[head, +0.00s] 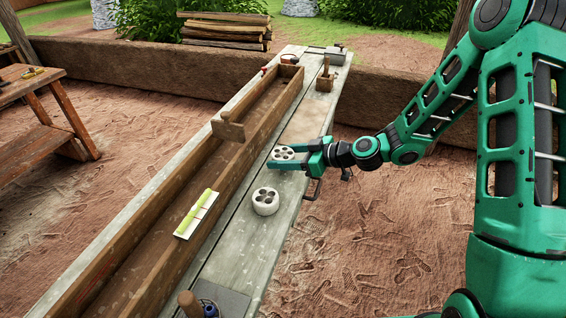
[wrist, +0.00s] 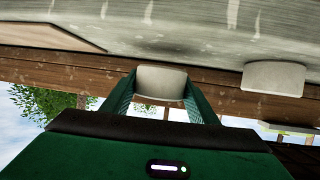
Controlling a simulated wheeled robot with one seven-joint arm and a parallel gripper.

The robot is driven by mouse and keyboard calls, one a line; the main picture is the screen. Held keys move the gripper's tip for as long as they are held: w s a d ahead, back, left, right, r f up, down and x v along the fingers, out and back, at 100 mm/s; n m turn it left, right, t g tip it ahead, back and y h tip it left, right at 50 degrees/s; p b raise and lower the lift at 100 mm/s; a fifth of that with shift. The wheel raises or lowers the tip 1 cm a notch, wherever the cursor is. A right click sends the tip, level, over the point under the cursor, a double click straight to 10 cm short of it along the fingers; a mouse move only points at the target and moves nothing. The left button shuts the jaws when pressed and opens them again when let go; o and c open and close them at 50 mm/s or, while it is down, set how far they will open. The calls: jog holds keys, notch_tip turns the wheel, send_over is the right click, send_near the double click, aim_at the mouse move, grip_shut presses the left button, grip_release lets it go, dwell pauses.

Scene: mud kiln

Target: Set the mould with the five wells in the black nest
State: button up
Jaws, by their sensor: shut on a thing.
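A pale round mould (head: 284,153) with several dark wells in its top is between the fingers of my gripper (head: 282,158), which is shut on it. The held mould looks upright over the bench; I cannot tell how high. In the wrist view the mould (wrist: 161,82) shows from the side between the green fingers (wrist: 160,100), its wells hidden. A second pale round mould (head: 265,201) with dark wells stands on the bench nearer the front; it also shows in the wrist view (wrist: 273,78). I cannot make out the black nest clearly.
A long wooden trough (head: 160,238) runs along the grey bench (head: 232,262). A white and yellow-green piece (head: 198,214) lies across it. A grey plate (head: 228,299) with a knob and a dark blue item lies at the near end. A wooden block with a handle (head: 325,80) stands farther back.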

aim_at(283, 153)
notch_tip(283, 153, up, 7)
jog(key=shift+r, duration=0.15)
jog(key=w+d+m+t+h, duration=0.2)
jog(key=d+m+t+h, duration=0.1)
jog(key=d, duration=1.1)
jog(key=w+d+m+t+h, duration=0.3)
jog(key=d+m+h, duration=0.2)
jog(key=d, duration=0.9)
jog(key=shift+w+d+f+m+t, duration=0.15)
jog(key=shift+w+f+m+t, duration=0.15)
jog(key=shift+f+m+t, duration=0.25)
